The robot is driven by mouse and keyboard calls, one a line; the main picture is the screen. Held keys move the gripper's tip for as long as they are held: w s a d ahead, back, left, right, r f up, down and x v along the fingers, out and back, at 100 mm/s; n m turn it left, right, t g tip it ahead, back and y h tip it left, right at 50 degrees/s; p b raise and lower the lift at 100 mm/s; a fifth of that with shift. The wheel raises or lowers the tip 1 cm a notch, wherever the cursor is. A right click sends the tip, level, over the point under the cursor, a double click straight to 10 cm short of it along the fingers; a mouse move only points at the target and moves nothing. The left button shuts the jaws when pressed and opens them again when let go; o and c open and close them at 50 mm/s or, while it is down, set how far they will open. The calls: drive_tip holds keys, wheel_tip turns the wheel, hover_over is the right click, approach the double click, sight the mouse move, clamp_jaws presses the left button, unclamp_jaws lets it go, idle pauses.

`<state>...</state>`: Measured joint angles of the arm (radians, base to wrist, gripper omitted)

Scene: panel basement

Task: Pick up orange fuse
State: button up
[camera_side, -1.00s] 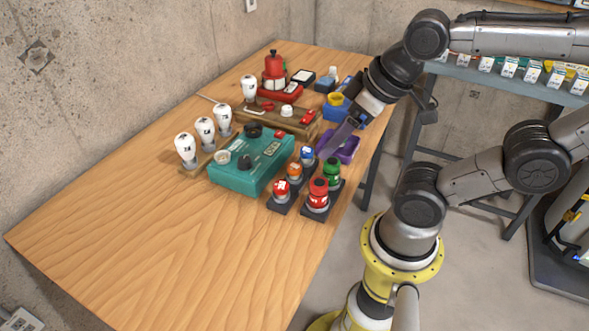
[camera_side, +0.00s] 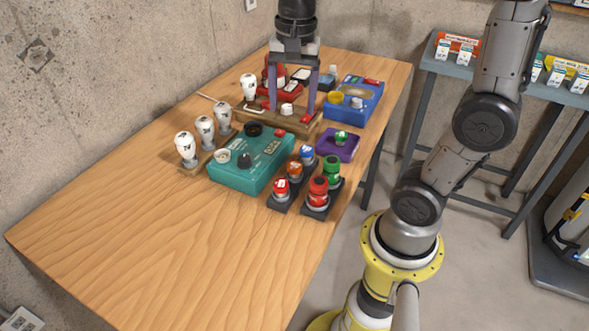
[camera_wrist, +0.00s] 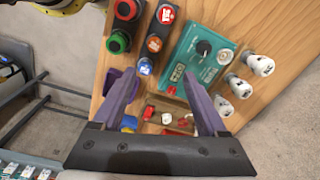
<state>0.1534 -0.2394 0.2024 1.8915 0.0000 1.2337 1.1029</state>
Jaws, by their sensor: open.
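The orange fuse (camera_side: 295,170) stands in a dark row holder in the side view, between a red fuse (camera_side: 281,186) and a blue fuse (camera_side: 307,154). It also shows in the wrist view (camera_wrist: 154,44), beyond my fingertips. My gripper (camera_side: 292,110) is open and empty, pointing down over the wooden rack behind the teal box. Its two purple-grey fingers are spread wide in the wrist view (camera_wrist: 160,75). It is apart from the orange fuse, farther back on the table.
The teal box (camera_side: 235,178) stands left of the fuses. Larger red (camera_side: 318,190) and green (camera_side: 331,169) pieces stand right of them. A purple block (camera_side: 347,151) and blue box (camera_side: 370,98) lie behind. White bulbs (camera_side: 205,130) line the left. The table's front is clear.

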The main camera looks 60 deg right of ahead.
drive_tip(key=f, duration=0.1)
hover_over(295, 165)
drive_tip(key=w, duration=0.1)
drive_tip(key=shift+g, duration=0.3)
drive_tip(key=f, duration=0.9)
drive_tip(key=shift+d, duration=0.25)
drive_tip(key=f, duration=0.3)
drive_tip(key=s+f, duration=0.1)
drive_tip(key=shift+a+f, duration=0.25)
drive_tip(key=shift+f, duration=0.5)
clamp_jaws()
